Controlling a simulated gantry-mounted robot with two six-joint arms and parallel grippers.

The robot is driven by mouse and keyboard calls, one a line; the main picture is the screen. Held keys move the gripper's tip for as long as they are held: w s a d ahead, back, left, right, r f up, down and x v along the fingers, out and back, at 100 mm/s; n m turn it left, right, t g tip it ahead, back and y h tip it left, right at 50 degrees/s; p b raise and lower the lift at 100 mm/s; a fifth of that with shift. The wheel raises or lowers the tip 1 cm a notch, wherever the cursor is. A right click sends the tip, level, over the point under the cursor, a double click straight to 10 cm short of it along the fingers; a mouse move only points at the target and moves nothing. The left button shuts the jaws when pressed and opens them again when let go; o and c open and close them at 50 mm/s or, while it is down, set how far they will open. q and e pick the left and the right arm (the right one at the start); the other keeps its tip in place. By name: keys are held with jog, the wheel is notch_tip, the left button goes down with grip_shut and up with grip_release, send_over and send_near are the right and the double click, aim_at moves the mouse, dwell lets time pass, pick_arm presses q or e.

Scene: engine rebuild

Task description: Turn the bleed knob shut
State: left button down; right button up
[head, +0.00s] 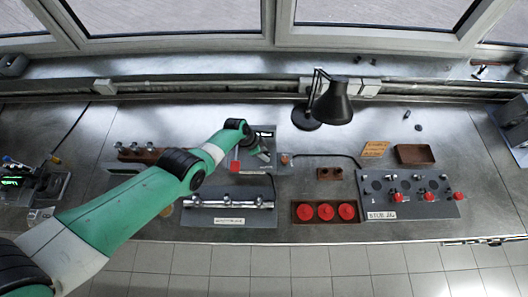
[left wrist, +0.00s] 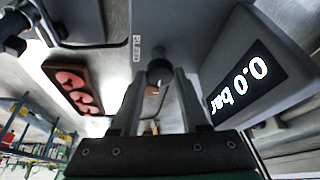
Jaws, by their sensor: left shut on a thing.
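The bleed knob (left wrist: 158,72) shows in the left wrist view as a dark round piece between my left fingertips. My left gripper (left wrist: 160,82) is shut on it, one finger on each side. The fingers hide part of the knob, and its turn angle cannot be read. In the head view my left gripper (head: 265,156) is over the grey test panel (head: 256,168) at the middle of the bench. The gauge display (left wrist: 241,85) beside the gripper reads 0.0 bar in the left wrist view. My right gripper is not in view.
A black desk lamp (head: 332,104) stands behind and right of the panel. A metal shaft on a grey plate (head: 231,221) lies in front. A brown tray (head: 325,220) with red discs and a grey board (head: 408,209) with red knobs are to the right.

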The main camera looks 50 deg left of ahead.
pick_arm(q)
jog(key=shift+d+r+n+y+p, duration=0.1)
jog(key=shift+n+y+p, duration=0.2)
jog(key=shift+n+p, duration=0.5)
jog(key=shift+n+y, duration=0.3)
jog(key=shift+n, duration=0.7)
jog(key=shift+d+n+t+y+p, duration=0.15)
jog(key=shift+n+t+y+p, duration=0.2)
jog(key=shift+n, duration=0.55)
jog(key=shift+n+y, duration=0.35)
jog(key=shift+n, duration=0.55)
jog(key=n, duration=0.1)
jog(key=n+y, duration=0.1)
jog(key=n+b, duration=0.1)
jog(key=shift+d+f+n, duration=0.15)
jog(key=shift+f+n, duration=0.1)
jog(key=shift+n, duration=0.05)
jog(key=n+g+y+b, duration=0.1)
jog(key=n, duration=0.2)
jog(key=shift+w+d+y, duration=0.1)
jog(key=shift+y, duration=0.2)
jog(key=shift+n+g+y+b, duration=0.3)
jog(key=shift+n+g+b, duration=0.35)
jog(key=shift+n, duration=1.15)
jog(key=shift+r, duration=0.1)
